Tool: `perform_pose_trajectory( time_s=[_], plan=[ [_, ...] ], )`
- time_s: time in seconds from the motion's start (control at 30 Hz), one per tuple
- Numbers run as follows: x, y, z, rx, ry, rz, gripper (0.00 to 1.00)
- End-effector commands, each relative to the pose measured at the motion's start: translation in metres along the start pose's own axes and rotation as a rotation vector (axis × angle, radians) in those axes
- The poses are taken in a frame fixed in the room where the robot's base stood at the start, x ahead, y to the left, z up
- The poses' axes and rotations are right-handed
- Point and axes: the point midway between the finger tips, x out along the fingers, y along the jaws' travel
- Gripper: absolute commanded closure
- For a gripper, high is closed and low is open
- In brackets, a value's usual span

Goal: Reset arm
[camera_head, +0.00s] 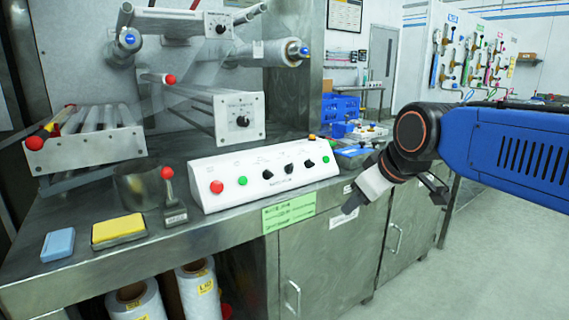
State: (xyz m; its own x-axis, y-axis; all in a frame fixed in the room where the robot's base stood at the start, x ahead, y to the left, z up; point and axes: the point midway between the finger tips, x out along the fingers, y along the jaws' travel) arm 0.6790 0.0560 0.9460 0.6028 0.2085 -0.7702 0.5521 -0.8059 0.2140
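My gripper (392,200) shows at the right of the head view, at the end of my blue arm (510,148). It hangs in the air in front of the metal bench's front edge, to the right of the white control panel (262,176). Its two fingers look spread, with a gap between them. I see nothing held in it. The arm reaches in from the right edge of the picture and is bent at the dark wrist joint.
The metal bench (225,232) carries a yellow sponge (118,229), a blue block (58,244), a red-knobbed scraper (173,198) and roller machinery. Film rolls (200,289) stand underneath. Blue crates (340,109) sit behind. Open floor lies at the lower right.

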Motion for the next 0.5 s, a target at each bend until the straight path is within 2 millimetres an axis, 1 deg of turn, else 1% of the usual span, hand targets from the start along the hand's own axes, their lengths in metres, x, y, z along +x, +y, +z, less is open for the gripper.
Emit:
perform_pose_trajectory(
  time_s=[0.03, 0.07, 0.1, 0.17, 0.2, 0.27, 0.3, 0.4, 0.5],
  plan=[
    [-0.002, 0.002, 0.033, 0.061, -0.031, 0.013, 0.73],
    [-0.002, 0.002, 0.051, 0.1, -0.053, 0.019, 0.73],
    [-0.003, 0.001, 0.076, 0.15, -0.079, 0.029, 0.73],
    [-0.003, -0.002, 0.114, 0.228, -0.119, 0.043, 0.73],
    [-0.003, -0.005, 0.138, 0.279, -0.144, 0.052, 0.73],
    [-0.003, -0.011, 0.173, 0.354, -0.181, 0.067, 0.73],
    [-0.002, -0.015, 0.194, 0.401, -0.203, 0.077, 0.73],
    [-0.001, -0.026, 0.239, 0.501, -0.25, 0.1, 0.73],
    [0.0, -0.036, 0.269, 0.57, -0.283, 0.116, 0.73]
  ],
)
